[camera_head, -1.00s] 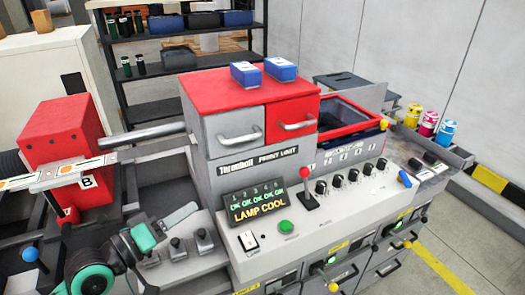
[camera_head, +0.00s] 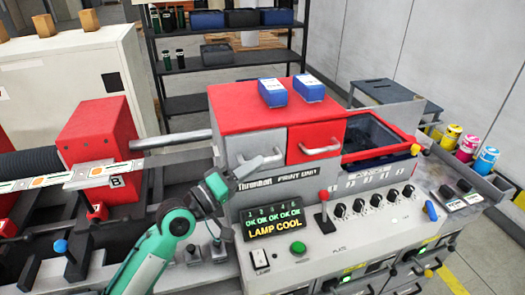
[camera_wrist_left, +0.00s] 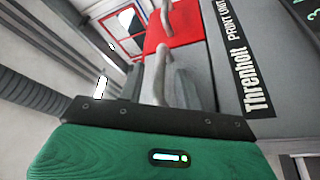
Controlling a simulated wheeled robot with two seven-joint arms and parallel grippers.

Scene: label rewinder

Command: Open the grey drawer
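The grey drawer (camera_head: 243,147) is the left one of two in the top of the print unit, and its front looks flush with the housing. Its bar handle (camera_head: 261,160) also shows in the left wrist view (camera_wrist_left: 159,76), just beyond the edge of my green hand. My left gripper (camera_head: 232,180) is just below and left of this handle, close to the drawer front. I cannot tell whether it touches the handle, and its fingers are not clear enough to show if they are open. My right gripper is not in view.
The red drawer (camera_head: 316,141) sits right beside the grey one. Two blue-and-white boxes (camera_head: 272,92) (camera_head: 309,87) lie on the red top. Below are the lamp display (camera_head: 273,221), a red-knobbed lever (camera_head: 324,210) and several black knobs. A metal roller (camera_head: 171,141) is at the left.

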